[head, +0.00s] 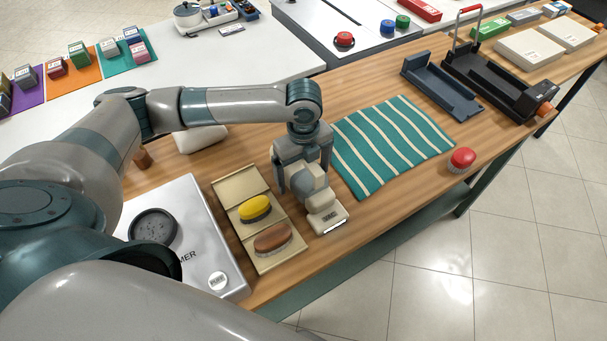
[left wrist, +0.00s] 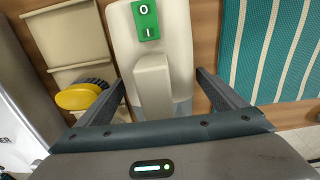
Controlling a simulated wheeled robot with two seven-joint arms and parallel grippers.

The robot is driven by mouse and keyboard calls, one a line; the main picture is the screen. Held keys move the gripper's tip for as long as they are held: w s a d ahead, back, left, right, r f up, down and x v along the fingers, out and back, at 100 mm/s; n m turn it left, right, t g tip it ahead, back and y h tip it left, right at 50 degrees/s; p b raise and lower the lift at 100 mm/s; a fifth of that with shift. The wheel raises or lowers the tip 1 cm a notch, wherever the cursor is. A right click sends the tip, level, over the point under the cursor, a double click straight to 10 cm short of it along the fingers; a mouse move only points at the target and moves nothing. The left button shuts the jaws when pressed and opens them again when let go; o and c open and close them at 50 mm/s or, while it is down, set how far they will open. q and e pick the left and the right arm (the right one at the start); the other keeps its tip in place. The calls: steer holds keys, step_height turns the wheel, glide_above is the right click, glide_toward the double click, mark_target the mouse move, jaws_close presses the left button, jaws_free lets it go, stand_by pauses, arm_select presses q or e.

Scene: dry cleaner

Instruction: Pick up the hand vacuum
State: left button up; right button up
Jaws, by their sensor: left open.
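The hand vacuum (head: 326,216), cream with a grey part, lies on the wooden counter beside the striped cloth. My left gripper (head: 303,178) is right above it in the head view and hides part of its body. In the left wrist view the vacuum (left wrist: 150,45) shows a green O/I switch and a raised cream handle. The open fingers of my left gripper (left wrist: 160,78) stand on either side of this handle, with a gap visible on both sides. My right gripper is not in view.
A beige tray (head: 233,189) with a yellow brush (head: 255,207) and a brown brush (head: 272,237) is close on the left. A green striped cloth (head: 390,140) lies on the right. A red round object (head: 462,158) and dark blue tray (head: 441,88) are farther right.

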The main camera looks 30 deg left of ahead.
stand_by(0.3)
arm_select(q)
steer(key=c, duration=1.7)
steer(key=shift+c, duration=0.3)
steer(key=shift+r, duration=0.15)
